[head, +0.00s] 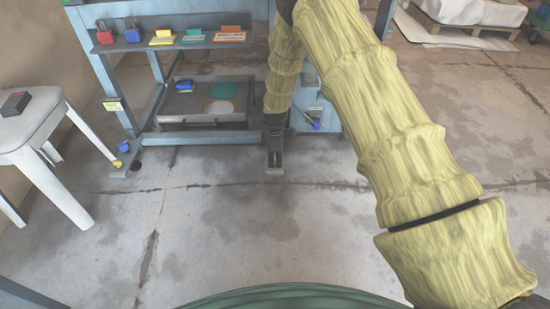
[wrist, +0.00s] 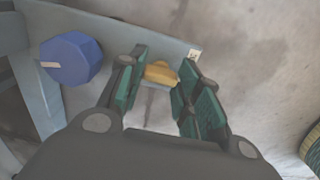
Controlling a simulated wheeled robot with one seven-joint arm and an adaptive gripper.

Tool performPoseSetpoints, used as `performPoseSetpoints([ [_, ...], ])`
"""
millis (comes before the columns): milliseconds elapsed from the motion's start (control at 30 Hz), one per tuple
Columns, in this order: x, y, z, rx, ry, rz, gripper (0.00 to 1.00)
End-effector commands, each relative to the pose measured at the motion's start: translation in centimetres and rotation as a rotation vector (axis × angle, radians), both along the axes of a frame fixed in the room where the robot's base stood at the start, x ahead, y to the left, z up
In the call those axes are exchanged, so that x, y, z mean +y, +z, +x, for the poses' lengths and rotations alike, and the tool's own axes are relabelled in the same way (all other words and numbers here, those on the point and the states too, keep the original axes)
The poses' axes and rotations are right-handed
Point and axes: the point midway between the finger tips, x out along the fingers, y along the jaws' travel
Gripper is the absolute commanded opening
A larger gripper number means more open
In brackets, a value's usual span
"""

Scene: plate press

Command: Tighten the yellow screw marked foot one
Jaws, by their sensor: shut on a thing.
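A yellow screw (wrist: 161,73) sits between the fingers of my gripper (wrist: 160,84) in the wrist view, and the fingers are shut on it. It stands on a blue-grey metal foot (wrist: 125,32) with a small pale label (wrist: 194,54) that is too small to read. In the head view my gripper (head: 275,158) points down near the floor by the bench's right side, and the gripped screw cannot be seen there. Another yellow screw (head: 124,146) shows at the bench's left foot.
A blue knob (wrist: 71,59) is left of my gripper in the wrist view. The blue-grey bench has a lower tray (head: 200,120) and a shelf with padlocks (head: 105,37). A white stool (head: 40,120) stands left. The floor in front is clear.

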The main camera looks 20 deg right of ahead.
Motion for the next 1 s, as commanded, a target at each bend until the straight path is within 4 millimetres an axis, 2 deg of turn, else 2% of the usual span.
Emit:
performPoseSetpoints([
  [367,0.0,0.52,-0.07,0.001,-0.137,0.0,0.1],
  [1000,0.04,0.43,-0.11,0.001,-0.703,-0.001,0.1],
])
